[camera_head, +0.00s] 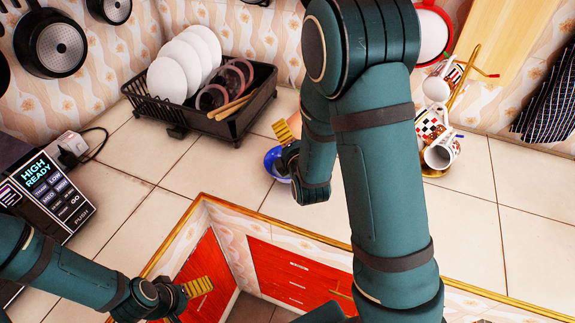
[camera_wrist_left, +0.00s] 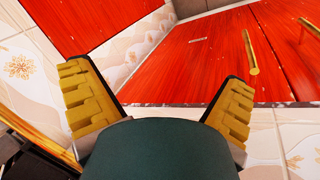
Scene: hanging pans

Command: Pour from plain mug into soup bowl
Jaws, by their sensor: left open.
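A glossy blue round vessel (camera_head: 271,161) sits on the tiled counter in the head view. It may be the soup bowl, but my right arm and gripper cover much of it. My right gripper (camera_head: 285,132) is over it, with one yellow finger pad showing; its jaw gap is hidden. My left gripper (camera_head: 198,287) is low at the counter's front edge, open and empty. Its spread yellow pads show in the left wrist view (camera_wrist_left: 155,85).
A black dish rack (camera_head: 245,112) with white plates (camera_head: 175,75) stands at the back. A dark control panel (camera_head: 45,185) is at the left. Red cabinets (camera_head: 300,275) lie below the gold-trimmed counter edge. The counter's left middle is clear.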

